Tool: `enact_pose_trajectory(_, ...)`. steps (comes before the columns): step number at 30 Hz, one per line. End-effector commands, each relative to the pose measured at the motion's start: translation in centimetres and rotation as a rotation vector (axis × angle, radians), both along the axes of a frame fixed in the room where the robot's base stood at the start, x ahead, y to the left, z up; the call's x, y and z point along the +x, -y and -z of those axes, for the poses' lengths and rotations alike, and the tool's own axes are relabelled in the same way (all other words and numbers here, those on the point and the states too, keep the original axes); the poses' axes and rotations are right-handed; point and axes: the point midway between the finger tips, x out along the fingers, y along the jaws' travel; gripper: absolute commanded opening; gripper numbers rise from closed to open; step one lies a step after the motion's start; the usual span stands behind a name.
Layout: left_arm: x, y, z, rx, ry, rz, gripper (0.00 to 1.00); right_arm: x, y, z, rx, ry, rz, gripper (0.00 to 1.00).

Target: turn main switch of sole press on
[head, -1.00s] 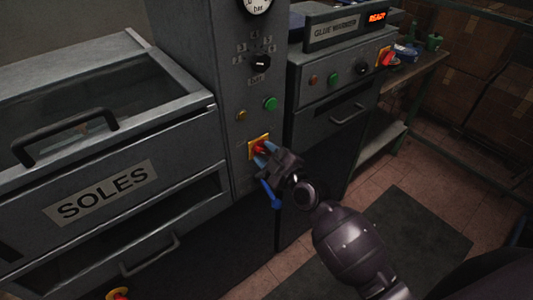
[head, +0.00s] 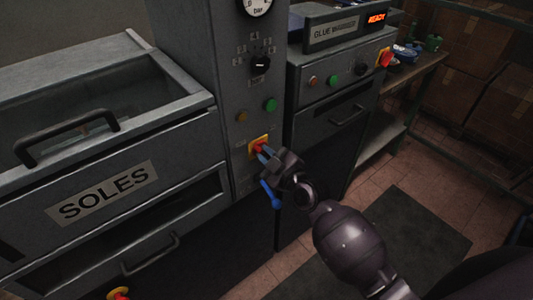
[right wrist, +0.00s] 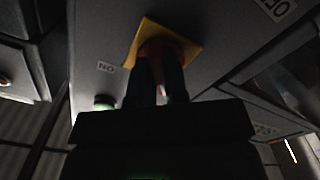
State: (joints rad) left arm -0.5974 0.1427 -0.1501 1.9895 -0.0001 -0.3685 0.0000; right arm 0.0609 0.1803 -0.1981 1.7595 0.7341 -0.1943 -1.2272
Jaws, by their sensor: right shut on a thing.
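The main switch is a red knob (head: 259,147) on a yellow plate (head: 252,155), low on the grey control column right of the SOLES drawer unit (head: 105,195). My right gripper (head: 266,151) is at the switch, its fingers shut on the red knob. In the right wrist view, both dark fingers (right wrist: 160,80) reach up to the red knob (right wrist: 165,47) in front of the yellow plate (right wrist: 150,32). The fingers hide much of the knob, so its exact angle is unclear. My left gripper is not in view.
A blue lever (head: 270,195) sits just below my right gripper. A green button (head: 270,105), an amber lamp (head: 242,116) and a black selector (head: 260,64) are above the switch. The glue machine (head: 335,85) at right has its own red switch (head: 385,58).

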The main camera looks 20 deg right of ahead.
Motion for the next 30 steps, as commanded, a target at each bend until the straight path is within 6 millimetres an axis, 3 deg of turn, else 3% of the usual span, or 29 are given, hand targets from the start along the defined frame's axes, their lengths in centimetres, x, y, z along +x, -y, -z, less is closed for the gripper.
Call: enact_pose_trajectory(30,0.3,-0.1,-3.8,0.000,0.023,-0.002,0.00,0.0,-0.1,-0.2,0.873,-0.316,0.000,0.00)
